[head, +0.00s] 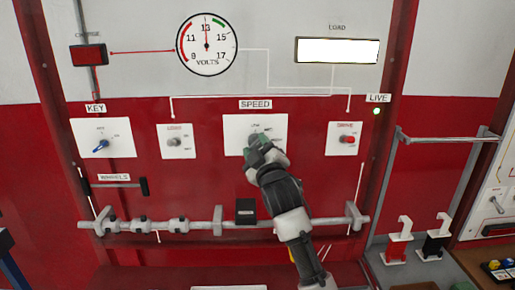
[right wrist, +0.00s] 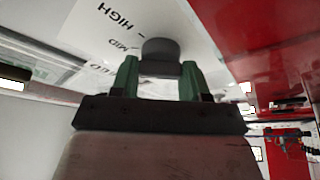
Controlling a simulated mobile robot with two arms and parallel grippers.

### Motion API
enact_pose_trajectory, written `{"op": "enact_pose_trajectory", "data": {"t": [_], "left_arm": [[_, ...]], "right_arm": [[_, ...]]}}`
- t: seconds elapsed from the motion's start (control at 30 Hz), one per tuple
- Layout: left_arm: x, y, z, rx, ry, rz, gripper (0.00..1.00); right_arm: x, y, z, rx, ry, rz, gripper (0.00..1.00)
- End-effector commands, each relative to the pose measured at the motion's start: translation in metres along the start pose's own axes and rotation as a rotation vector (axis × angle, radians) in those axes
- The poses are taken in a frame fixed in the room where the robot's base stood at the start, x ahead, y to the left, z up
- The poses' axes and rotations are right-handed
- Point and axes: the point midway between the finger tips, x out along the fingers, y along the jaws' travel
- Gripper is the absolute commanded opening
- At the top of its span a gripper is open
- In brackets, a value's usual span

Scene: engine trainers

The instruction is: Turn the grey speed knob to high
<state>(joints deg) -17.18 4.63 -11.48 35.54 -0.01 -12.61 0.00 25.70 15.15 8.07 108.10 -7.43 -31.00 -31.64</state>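The white SPEED plate (head: 234,124) sits on the red panel, right of its middle. My right gripper (head: 262,145) reaches up to it from below and hides most of the knob in the head view. In the right wrist view the grey speed knob (right wrist: 160,50) is between the two green fingers (right wrist: 159,80), which appear to touch it on both sides. HIGH and MID are readable on the plate there; a further label is partly hidden. I cannot tell which label the knob points at. My left gripper is not in view.
A KEY plate with a blue switch (head: 100,147), a grey-knobbed plate (head: 174,141) and a plate with a red knob (head: 347,139) flank the SPEED plate. A grey rail (head: 185,225) runs below, under my right arm. The VOLTS dial (head: 207,44) reads about 13.

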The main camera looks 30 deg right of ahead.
Motion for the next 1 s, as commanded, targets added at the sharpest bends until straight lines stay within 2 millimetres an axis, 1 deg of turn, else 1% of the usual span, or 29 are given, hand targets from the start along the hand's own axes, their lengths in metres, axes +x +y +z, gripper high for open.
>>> {"op": "enact_pose_trajectory", "data": {"t": [0.03, 0.1, 0.13, 0.37, 0.53, 1.0], "left_arm": [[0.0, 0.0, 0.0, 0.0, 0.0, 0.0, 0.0], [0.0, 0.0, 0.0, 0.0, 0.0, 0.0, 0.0], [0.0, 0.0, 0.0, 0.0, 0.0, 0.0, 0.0], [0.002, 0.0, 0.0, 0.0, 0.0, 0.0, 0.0], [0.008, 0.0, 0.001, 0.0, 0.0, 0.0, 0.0], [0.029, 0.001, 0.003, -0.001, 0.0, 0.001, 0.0]], "right_arm": [[0.0, 0.0, 0.0, 0.0, 0.0, -0.001, 0.34], [0.0, 0.0, 0.0, 0.0, 0.0, -0.001, 0.24], [0.0, 0.0, 0.0, 0.0, 0.0, -0.001, 0.22], [0.0, -0.001, 0.001, 0.023, -0.001, 0.008, 0.22], [-0.001, -0.003, 0.001, 0.09, 0.0, 0.035, 0.22], [0.0, -0.005, 0.001, 0.446, -0.001, 0.18, 0.22]]}}
